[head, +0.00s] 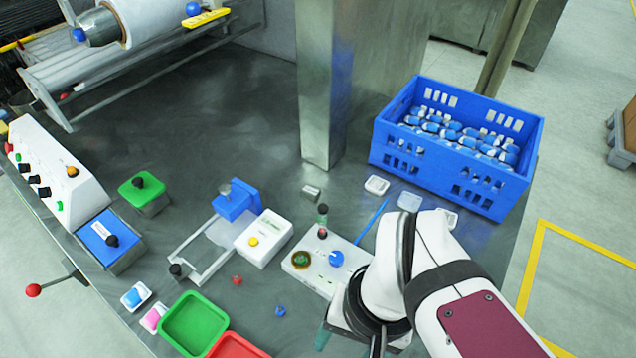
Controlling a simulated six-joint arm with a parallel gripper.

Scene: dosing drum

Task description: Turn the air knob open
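A white panel (316,279) lies on the metal table right of centre. It carries a blue knob (336,258), which may be the air knob; its label is too small to read. My gripper (350,338) is at the bottom, in front of the panel's right part and apart from the blue knob. The arm hides its fingers in part, so its opening is unclear.
A blue crate (385,146) of blue-and-white items stands at the back right. A metal column (322,90) rises behind the panel. A white box with a yellow button (270,243) is left of the panel. Green (170,335) and red (232,348) trays are at the front.

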